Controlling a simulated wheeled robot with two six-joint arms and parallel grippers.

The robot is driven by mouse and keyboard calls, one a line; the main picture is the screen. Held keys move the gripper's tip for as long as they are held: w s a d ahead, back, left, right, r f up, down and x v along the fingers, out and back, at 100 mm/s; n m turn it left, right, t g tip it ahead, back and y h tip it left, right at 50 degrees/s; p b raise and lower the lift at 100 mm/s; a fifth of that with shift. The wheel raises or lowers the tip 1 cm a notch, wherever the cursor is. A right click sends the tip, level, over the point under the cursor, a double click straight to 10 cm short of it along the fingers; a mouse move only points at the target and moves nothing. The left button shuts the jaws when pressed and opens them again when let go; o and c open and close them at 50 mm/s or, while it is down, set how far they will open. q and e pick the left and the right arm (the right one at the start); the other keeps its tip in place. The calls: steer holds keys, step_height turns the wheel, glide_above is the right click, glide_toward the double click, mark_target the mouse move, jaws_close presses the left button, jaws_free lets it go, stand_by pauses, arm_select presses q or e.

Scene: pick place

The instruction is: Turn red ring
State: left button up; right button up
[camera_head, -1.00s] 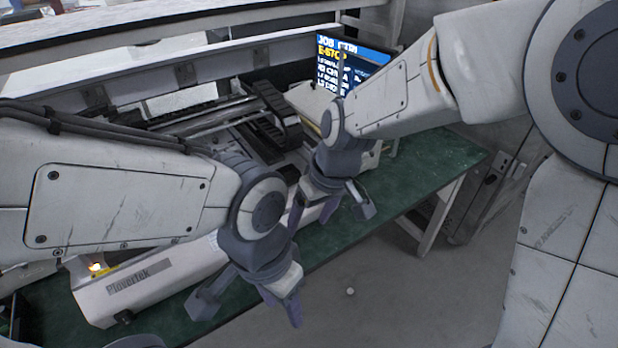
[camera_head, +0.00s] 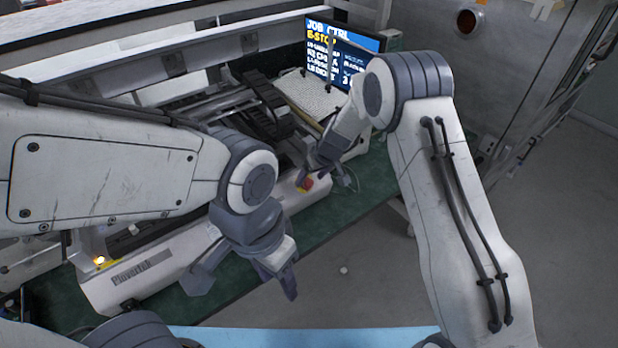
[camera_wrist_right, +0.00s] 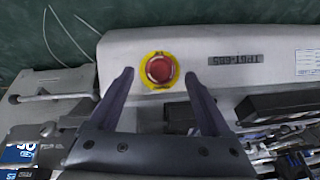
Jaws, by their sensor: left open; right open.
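A round red knob (camera_wrist_right: 159,68) with a yellow surround sits on the pale machine housing in the right wrist view. In the head view the red knob (camera_head: 307,184) shows small at the machine's right end, close beside my right gripper (camera_head: 322,180). In the wrist view my right gripper (camera_wrist_right: 157,80) is open, with one finger on each side of the knob and gaps between. I cannot tell how far above the knob the fingertips are. My left gripper (camera_head: 238,284) is open and empty in front of the machine's front edge.
The pale machine (camera_head: 150,272) stands on a green table (camera_head: 365,190). A screen (camera_head: 338,52) reading "E-STOP" stands at the back right. A lit yellow-orange lamp (camera_head: 100,261) is at the machine's left end. Grey floor (camera_head: 350,300) lies open in front.

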steer(key=shift+x, duration=1.1)
jaws_close()
steer(key=shift+f+b, duration=0.15)
steer(key=shift+b, duration=0.15)
steer(key=m+y+b, duration=0.1)
steer(key=b, duration=0.2)
steer(key=m+y+b, duration=0.1)
steer(key=m+b, duration=0.1)
steer(key=b, duration=0.1)
steer(key=m+b, duration=0.2)
steer(key=b, duration=0.2)
steer(key=shift+w+d+f+g+y, duration=0.15)
steer(key=shift+d+g+y, duration=0.1)
steer(key=shift+g+y, duration=0.15)
steer(key=shift+m+y+b, duration=0.4)
steer(key=shift+m+b, duration=0.5)
steer(key=shift+b, duration=0.25)
